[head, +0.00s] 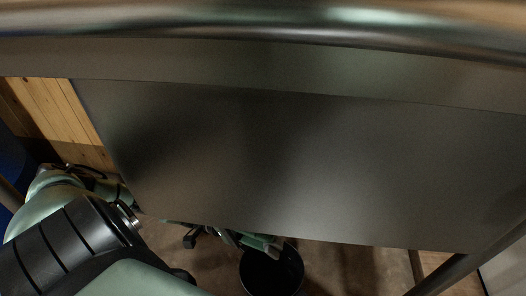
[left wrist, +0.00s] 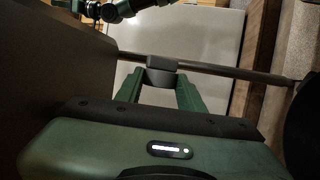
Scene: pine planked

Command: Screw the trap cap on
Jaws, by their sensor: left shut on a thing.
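My left gripper (head: 260,243) shows only in part in the head view, under the lower edge of a large metal panel. In the left wrist view its two green fingers (left wrist: 162,82) are shut on a small dark grey piece, which looks like the trap cap (left wrist: 163,64). I cannot make out the cap in the head view. No trap opening shows clearly; the metal panel hides most of the space behind it.
The metal panel (head: 300,165) with a rounded top edge fills most of the head view. A black bucket (head: 271,270) stands on the floor below the gripper. A dark bar (left wrist: 225,71) crosses behind the cap. A pale panel (left wrist: 205,38) stands beyond it.

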